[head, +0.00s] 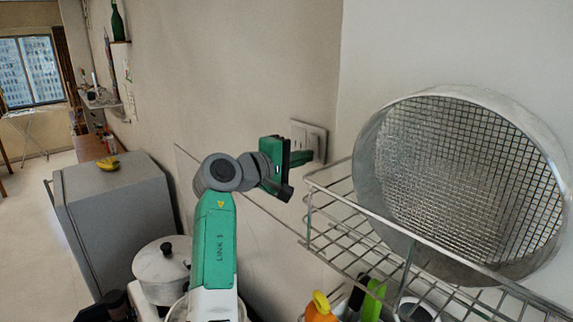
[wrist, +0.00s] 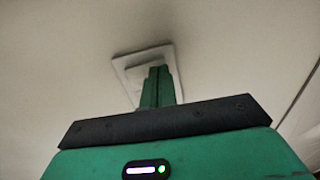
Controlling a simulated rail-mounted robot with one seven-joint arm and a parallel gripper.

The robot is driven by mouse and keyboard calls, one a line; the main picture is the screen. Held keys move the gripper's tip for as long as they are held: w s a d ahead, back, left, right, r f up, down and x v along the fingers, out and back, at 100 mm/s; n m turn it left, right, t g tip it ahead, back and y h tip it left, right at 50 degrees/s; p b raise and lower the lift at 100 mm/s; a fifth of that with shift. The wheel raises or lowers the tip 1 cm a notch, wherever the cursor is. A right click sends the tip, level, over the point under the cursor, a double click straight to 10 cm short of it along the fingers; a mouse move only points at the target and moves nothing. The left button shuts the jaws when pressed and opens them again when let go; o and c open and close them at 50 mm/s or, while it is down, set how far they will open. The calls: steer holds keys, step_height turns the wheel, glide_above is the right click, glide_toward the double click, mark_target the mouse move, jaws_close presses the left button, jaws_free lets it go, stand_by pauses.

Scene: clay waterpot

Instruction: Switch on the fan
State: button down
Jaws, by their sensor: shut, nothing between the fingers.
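A white switch plate (head: 309,136) is on the wall, just left of the corner in the head view. It also shows in the wrist view (wrist: 129,70), tilted, behind my fingers. My gripper (head: 308,157) is shut and empty. Its fingertips are at the lower part of the plate and cover part of it. In the wrist view my closed fingers (wrist: 156,76) point at the plate's middle. I cannot tell whether they touch it or which way the switch is set. No fan can be made out in either view.
A wire rack (head: 345,215) holding a large round sieve (head: 465,180) is close to the right of my gripper. Bottles (head: 320,308) stand below it. A lidded pot (head: 160,270) and a grey fridge (head: 115,215) with bananas (head: 108,163) are to the left.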

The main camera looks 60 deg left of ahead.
steer(key=f+b+v, duration=0.2)
steer(key=b+v, duration=0.1)
steer(key=v, duration=1)
steer(key=shift+s+f+b, duration=0.25)
steer(key=shift+f+b, duration=0.1)
